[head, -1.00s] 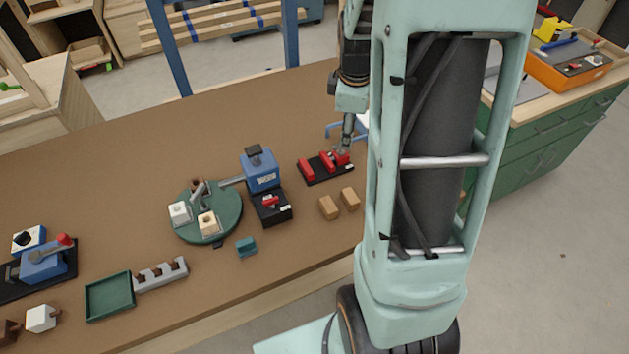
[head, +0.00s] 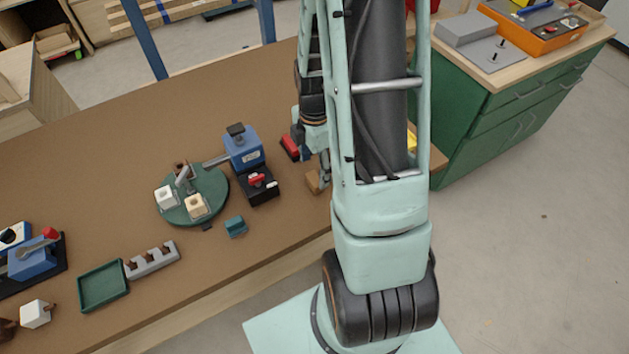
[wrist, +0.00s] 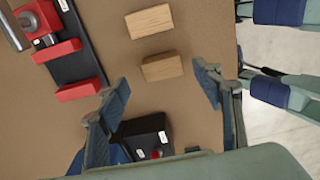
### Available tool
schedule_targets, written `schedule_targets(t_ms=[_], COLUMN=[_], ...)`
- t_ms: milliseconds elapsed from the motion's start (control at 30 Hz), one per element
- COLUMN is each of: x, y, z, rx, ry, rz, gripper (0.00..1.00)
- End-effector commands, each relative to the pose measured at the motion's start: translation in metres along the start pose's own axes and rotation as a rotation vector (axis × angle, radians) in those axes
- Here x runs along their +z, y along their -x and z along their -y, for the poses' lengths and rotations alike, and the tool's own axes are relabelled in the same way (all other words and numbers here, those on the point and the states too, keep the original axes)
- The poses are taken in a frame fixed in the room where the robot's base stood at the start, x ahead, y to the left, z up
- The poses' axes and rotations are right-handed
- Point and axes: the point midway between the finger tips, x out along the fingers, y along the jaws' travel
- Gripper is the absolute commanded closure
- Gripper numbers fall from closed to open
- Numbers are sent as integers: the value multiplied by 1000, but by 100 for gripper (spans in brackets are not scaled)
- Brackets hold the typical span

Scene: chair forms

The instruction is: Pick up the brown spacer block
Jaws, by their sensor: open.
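Two similar brown wooden blocks lie side by side on the brown bench in the wrist view. One brown block (wrist: 162,67) is nearer my gripper, and the other brown block (wrist: 149,21) is farther up the picture. I cannot tell which is the spacer block. My gripper (wrist: 163,78) is open and empty, its fingertips on either side of the nearer block in the picture; the height gap is unclear. In the head view one block (head: 313,181) shows partly beside my gripper (head: 325,177); my arm hides the other.
A black fixture with red parts (wrist: 72,55) lies left of the blocks in the wrist view. A blue device (head: 243,150) with a black base, a green round plate (head: 218,187) and a teal block (head: 236,227) stand left of my arm. The bench edge is close.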

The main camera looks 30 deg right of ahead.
Motion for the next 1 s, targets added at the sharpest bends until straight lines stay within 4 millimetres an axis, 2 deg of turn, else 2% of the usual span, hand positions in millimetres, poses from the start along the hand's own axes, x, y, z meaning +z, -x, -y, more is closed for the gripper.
schedule_targets(t_ms=[400,733,1000], x=[-2,-2,-2], y=[-45,-50,-49], z=[4,3,3], rx=[-2,0,0], ry=[-1,-1,-1], rz=[-1,0,0], gripper=[40,40,70])
